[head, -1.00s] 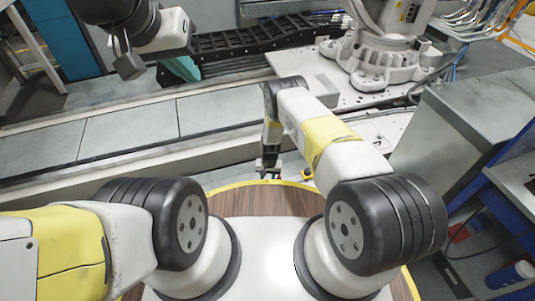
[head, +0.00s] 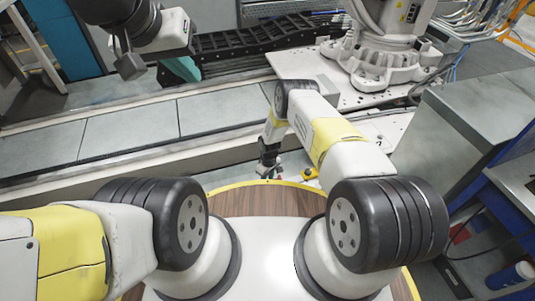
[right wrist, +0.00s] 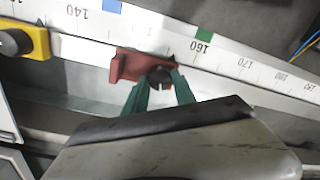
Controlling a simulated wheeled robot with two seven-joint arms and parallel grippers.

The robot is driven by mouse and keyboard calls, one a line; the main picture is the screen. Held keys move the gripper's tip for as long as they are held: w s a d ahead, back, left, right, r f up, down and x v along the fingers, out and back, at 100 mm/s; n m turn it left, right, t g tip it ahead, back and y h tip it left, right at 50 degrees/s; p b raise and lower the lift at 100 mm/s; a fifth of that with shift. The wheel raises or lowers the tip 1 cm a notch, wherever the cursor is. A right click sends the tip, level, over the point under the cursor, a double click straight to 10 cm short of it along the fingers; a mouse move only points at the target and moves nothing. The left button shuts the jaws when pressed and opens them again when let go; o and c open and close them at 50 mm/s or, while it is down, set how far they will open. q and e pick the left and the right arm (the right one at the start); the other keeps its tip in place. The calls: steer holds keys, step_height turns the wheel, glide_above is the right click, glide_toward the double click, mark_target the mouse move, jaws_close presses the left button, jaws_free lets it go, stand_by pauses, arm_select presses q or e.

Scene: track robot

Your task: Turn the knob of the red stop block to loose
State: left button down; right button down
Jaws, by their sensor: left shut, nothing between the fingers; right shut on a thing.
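The red stop block (right wrist: 126,66) sits by the scale rail in the right wrist view. Its dark round knob (right wrist: 160,75) faces the camera. My right gripper (right wrist: 161,84) has green fingers, one on each side of the knob, shut on it. I cannot tell the knob's setting from its face. In the head view my right gripper (head: 268,170) is low beyond the round table, and its fingertips are too small to read. My left gripper (head: 129,65) hangs at the upper left, shut and empty, far from the block.
A scale rail (right wrist: 254,66) with printed numbers carries a blue mark (right wrist: 112,6) and a green mark (right wrist: 204,34). A yellow block (right wrist: 38,41) with a black knob stands to the left. A grey metal cabinet (head: 470,110) stands at the right in the head view.

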steer(key=shift+n, duration=1.1)
steer(key=c, duration=1)
jaws_free()
steer(key=shift+c, duration=0.2)
steer(key=shift+r, duration=0.1)
step_height(320, 180, up, 8)
steer(key=shift+w+d+f, duration=0.1)
steer(key=shift+w+f, duration=0.05)
steer(key=shift+f, duration=0.05)
